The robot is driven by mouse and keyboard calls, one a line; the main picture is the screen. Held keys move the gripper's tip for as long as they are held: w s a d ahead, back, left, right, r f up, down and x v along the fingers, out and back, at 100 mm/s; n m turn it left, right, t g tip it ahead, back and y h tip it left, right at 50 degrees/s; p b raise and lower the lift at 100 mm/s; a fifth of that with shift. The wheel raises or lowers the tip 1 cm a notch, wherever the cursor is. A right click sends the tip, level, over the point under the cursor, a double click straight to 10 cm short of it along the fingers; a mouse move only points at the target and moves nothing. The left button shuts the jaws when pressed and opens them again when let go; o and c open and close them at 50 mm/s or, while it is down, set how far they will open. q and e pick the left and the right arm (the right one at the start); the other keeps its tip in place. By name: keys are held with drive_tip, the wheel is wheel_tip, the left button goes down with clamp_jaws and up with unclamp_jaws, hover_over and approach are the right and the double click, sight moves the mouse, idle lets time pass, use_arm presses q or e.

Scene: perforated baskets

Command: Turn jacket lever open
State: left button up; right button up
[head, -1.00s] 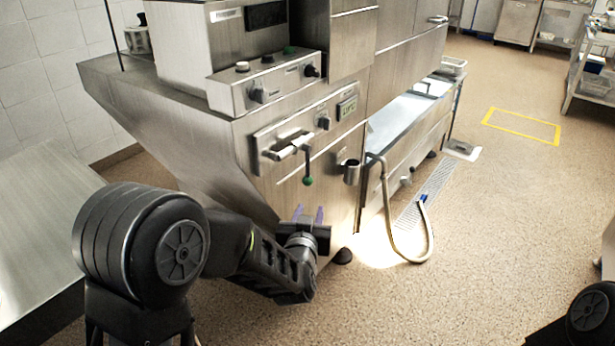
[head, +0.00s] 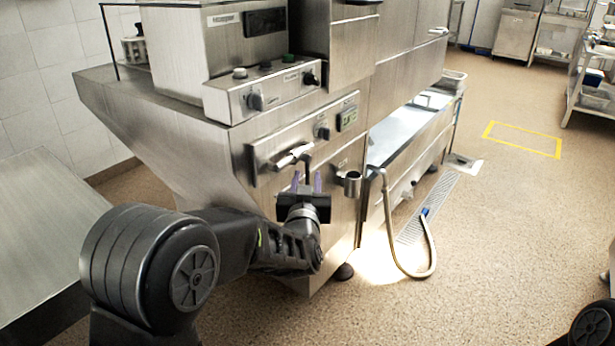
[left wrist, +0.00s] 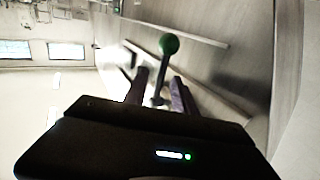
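The jacket lever (head: 308,163) hangs down from a metal pipe fitting on the machine's front panel. In the head view its green knob is hidden behind my left gripper. In the left wrist view the green knob (left wrist: 169,44) shows, with the lever's dark shaft running down from it. My left gripper (head: 307,183) is in front of the panel, at the lever's lower end. Its two purple fingers are apart, and in the left wrist view the gripper (left wrist: 161,76) has the shaft between the fingers. I cannot tell whether either finger touches it. My right gripper is out of view.
A control box (head: 262,92) with knobs sits above the panel. A small metal cup (head: 349,184) and a hose (head: 427,240) are right of the lever. A metal table (head: 45,215) stands at left.

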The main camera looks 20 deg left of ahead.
use_arm(q)
drive_tip(key=shift+x, duration=1.3)
clamp_jaws()
idle(0.5)
